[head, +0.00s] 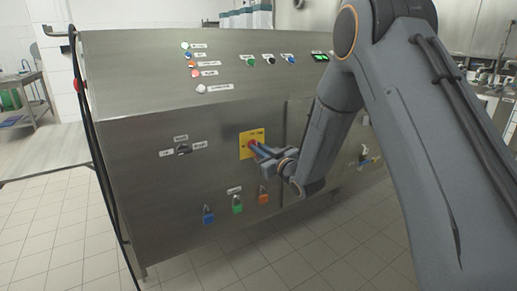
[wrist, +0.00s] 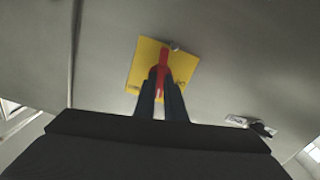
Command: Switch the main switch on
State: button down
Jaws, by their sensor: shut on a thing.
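The main switch is a red handle on a yellow square plate (head: 246,152), set in the front panel of the steel machine. In the wrist view the red handle (wrist: 163,60) stands out from the yellow plate (wrist: 146,50). My gripper (head: 258,149) reaches in from the right and is shut on the red handle. In the wrist view its two dark fingers (wrist: 161,92) lie on either side of the handle and hide its lower part. Which position the handle is set to cannot be read clearly.
A black selector knob (head: 183,149) is left of the plate. Buttons and lamps line the machine's upper panel (head: 135,65). A black cable (head: 92,140) runs down its left edge. The tiled floor (head: 60,235) in front is clear.

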jog(key=shift+f+m, duration=0.1)
jog(key=shift+m, duration=1)
jog(key=c, duration=1.8)
grip_release()
jog(key=shift+s, duration=0.1)
jog(key=v, duration=0.7)
jog(key=shift+s+d, duration=0.2)
jog(key=shift+s, duration=0.1)
jog(key=shift+d, duration=0.1)
